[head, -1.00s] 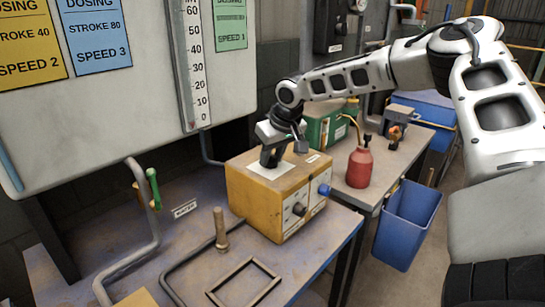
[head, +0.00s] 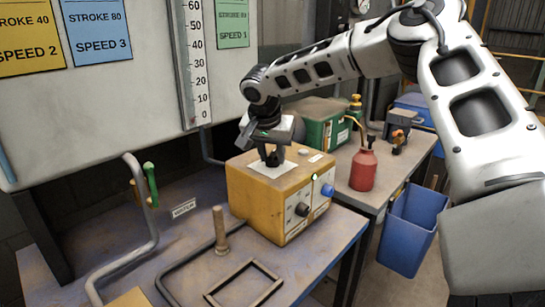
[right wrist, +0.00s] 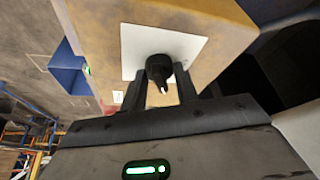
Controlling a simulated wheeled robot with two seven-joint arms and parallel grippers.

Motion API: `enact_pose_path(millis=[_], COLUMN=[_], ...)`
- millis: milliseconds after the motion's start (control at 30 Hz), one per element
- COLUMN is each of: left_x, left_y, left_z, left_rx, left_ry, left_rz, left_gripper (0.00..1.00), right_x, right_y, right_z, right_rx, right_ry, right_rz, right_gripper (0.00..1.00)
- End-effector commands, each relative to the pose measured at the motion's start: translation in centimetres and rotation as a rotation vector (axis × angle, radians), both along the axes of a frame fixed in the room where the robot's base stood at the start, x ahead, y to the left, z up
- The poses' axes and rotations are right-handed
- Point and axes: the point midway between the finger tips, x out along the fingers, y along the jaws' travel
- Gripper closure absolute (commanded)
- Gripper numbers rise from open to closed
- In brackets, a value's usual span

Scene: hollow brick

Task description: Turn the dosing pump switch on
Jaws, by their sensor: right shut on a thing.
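The dosing pump is a yellow box (head: 243,190) on the near workbench. Its switch is a black knob (right wrist: 158,67) with a white pointer mark, on a white plate (right wrist: 190,48) on the pump's top. My right gripper (head: 272,160) points down onto the plate from above. In the right wrist view its fingers (right wrist: 170,85) stand on both sides of the knob, shut on it. In the head view the gripper hides most of the knob. A small green light (head: 314,177) glows on the pump's front, above black and blue knobs. My left gripper is not in view.
A red oil can (head: 363,170) and a green box (head: 322,124) stand on the bench behind. A blue bin (head: 412,228) hangs at its side. A wooden peg (head: 220,230) and a dark frame (head: 243,284) are on the near bench. A bent pipe (head: 140,235) rises at left.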

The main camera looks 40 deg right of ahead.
Motion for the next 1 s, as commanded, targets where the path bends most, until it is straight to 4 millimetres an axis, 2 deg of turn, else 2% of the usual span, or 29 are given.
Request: enact_pose_path(millis=[200, 500, 1000], left_x=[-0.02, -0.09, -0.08], left_y=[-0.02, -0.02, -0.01], left_z=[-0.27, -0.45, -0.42], left_rx=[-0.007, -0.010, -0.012], left_ry=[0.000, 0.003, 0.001], left_rz=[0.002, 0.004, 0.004], left_gripper=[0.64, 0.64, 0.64], right_x=[0.10, 0.21, 0.21], right_y=[0.08, 0.12, 0.13], right_z=[-0.14, -0.13, -0.11], right_rx=[0.000, 0.001, 0.003], right_ry=[0.003, 0.002, 0.003], right_rz=[-0.189, -0.376, -0.469], right_gripper=[0.93, 0.93, 0.93])
